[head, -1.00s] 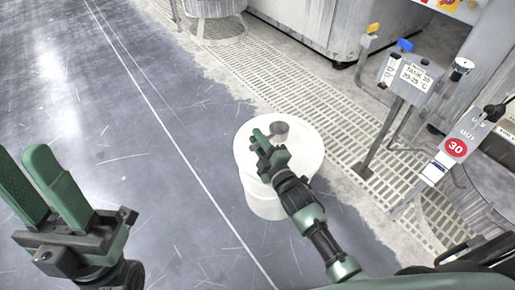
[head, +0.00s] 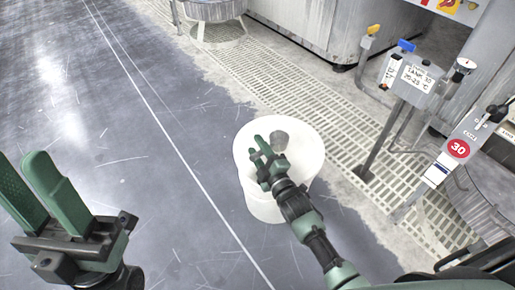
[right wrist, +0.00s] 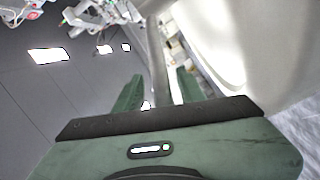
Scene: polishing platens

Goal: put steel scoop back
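The steel scoop (head: 279,140) shows as a small grey cup over the white drum (head: 309,152) in the head view. My right gripper (head: 262,147) is just left of the cup, over the drum's top. In the right wrist view a grey metal handle (right wrist: 157,60) runs between the two green fingers of this gripper (right wrist: 160,85), which appear closed on it. Whether the cup touches the drum's contents cannot be told. My left gripper (head: 38,180) is open and empty at the left, with its fingers pointing up.
A post with a tank label (head: 415,78) and a panel with a red round 30 sign (head: 458,149) stand right of the drum. A floor grating (head: 290,88) runs behind it. A large grey tank (head: 315,35) stands at the back. The floor at the left is clear.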

